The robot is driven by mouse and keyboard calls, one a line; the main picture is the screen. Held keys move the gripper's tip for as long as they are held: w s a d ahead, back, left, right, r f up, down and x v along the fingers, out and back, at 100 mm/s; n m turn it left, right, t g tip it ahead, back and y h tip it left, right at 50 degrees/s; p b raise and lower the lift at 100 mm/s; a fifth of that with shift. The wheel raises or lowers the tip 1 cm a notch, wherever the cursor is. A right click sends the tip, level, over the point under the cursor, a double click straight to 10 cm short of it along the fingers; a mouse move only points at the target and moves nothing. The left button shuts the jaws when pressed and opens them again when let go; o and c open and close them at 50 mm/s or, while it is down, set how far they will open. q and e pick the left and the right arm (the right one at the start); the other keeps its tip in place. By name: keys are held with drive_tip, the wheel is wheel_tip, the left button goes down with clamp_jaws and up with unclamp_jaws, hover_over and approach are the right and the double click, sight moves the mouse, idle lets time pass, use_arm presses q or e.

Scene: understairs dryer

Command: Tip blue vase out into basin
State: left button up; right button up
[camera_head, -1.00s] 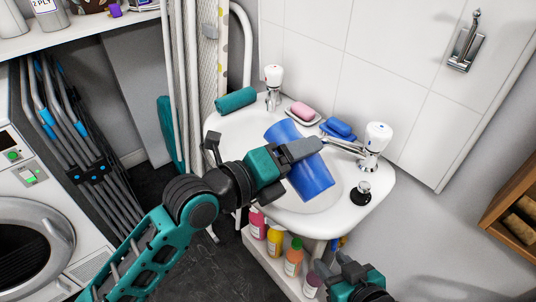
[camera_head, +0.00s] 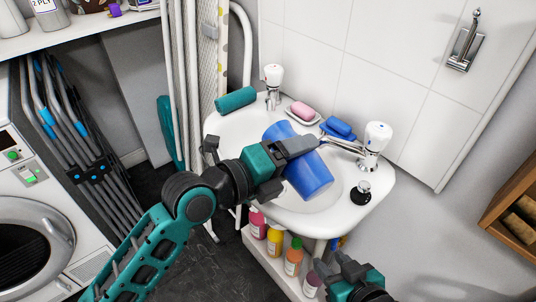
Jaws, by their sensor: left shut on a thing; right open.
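The blue vase (camera_head: 310,176) is over the white basin (camera_head: 344,205) in the middle of the head view. It is tilted, one end toward the upper left and the other toward the lower right. My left gripper (camera_head: 302,146) is shut on the vase and lies across its upper part, hiding some of it. Whether the vase touches the basin, and what is inside it, I cannot tell. My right gripper (camera_head: 333,268) is open and empty at the bottom, below the basin's front edge.
Two taps, one at the back left (camera_head: 273,80) and one at the right (camera_head: 375,140), stand on the basin rim. Pink soap (camera_head: 303,111), a blue item (camera_head: 338,127), a teal roll (camera_head: 236,100) and a black plug (camera_head: 361,192) lie around it. Several bottles (camera_head: 275,240) stand below.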

use_arm(q)
drive_tip(key=shift+w+a+f+n, duration=0.1)
drive_tip(key=shift+w+a+n, duration=0.15)
drive_tip(key=shift+w+n, duration=0.15)
idle(0.4)
drive_tip(key=shift+w+f+n+g+b, duration=0.15)
drive_tip(key=shift+f+n+g+b, duration=0.15)
drive_tip(key=shift+n+b, duration=0.35)
idle(1.0)
drive_tip(key=shift+w+a+r+n+h, duration=0.25)
drive_tip(key=shift+r+n, duration=0.2)
drive_tip(key=shift+n, duration=0.3)
idle(0.5)
drive_tip(key=shift+s+d+f+m, duration=0.15)
drive_tip(key=shift+s+f+m, duration=0.05)
drive_tip(key=shift+f+m, duration=0.1)
drive_tip(key=shift+s+d+r+m+p, duration=0.15)
drive_tip(key=shift+s+r+m+p, duration=0.1)
drive_tip(key=shift+m+p, duration=0.4)
drive_tip(key=shift+s+d+r+m, duration=0.2)
drive_tip(key=shift+s+m, duration=0.15)
drive_tip(key=shift+m, duration=0.4)
drive_tip(key=shift+s+m+t, duration=0.15)
drive_tip(key=shift+m+t, duration=0.15)
drive_tip(key=shift+t, duration=0.1)
